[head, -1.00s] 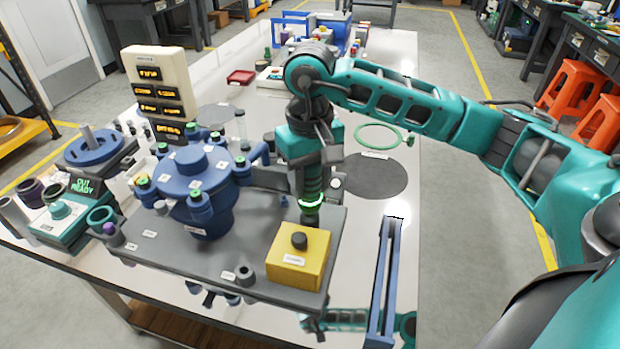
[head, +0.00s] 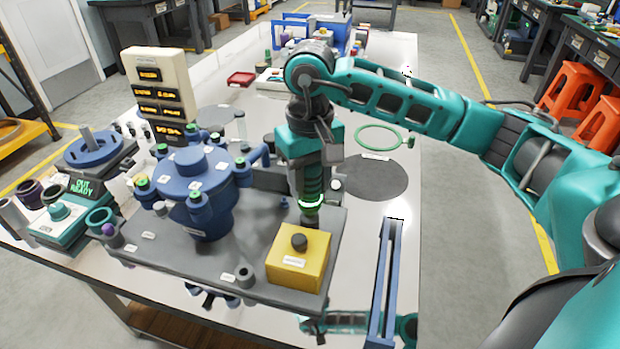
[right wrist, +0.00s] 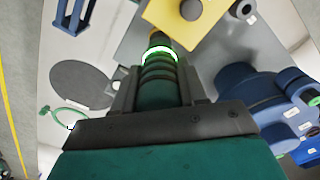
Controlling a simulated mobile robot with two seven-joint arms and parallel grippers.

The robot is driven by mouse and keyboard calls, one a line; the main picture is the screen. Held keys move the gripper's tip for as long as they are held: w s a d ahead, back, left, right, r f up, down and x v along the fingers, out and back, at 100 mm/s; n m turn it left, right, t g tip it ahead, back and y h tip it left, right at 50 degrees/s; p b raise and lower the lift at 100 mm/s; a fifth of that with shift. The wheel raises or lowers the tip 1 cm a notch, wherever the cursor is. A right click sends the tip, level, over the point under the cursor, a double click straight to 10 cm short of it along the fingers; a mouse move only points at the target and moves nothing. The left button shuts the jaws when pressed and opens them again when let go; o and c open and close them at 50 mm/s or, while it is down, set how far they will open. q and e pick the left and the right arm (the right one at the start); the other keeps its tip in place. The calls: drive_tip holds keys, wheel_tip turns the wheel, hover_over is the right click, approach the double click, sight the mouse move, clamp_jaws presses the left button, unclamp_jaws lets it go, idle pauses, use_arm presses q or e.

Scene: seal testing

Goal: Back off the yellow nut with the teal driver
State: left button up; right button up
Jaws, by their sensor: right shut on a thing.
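My right gripper (head: 311,182) points straight down over the right part of the grey base plate and is shut on the teal driver (right wrist: 160,92). The driver is upright, with a glowing green ring near its lower end; the ring also shows in the head view (head: 311,202). In the right wrist view a small dark-yellow piece (right wrist: 158,41) shows just past the ring. I cannot tell whether it is the yellow nut or whether the driver touches it. The nut is not clearly visible in the head view. My left gripper is not in view.
A yellow box with a black knob (head: 299,262) stands just in front of the driver. The blue vessel (head: 198,185) with green-topped clamps stands to the left. A dark round mat (head: 375,177) lies flat behind.

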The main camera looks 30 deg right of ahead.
drive_tip(key=shift+f, duration=0.1)
idle(0.5)
drive_tip(key=shift+r+p, duration=1.4)
drive_tip(key=shift+r, duration=1.3)
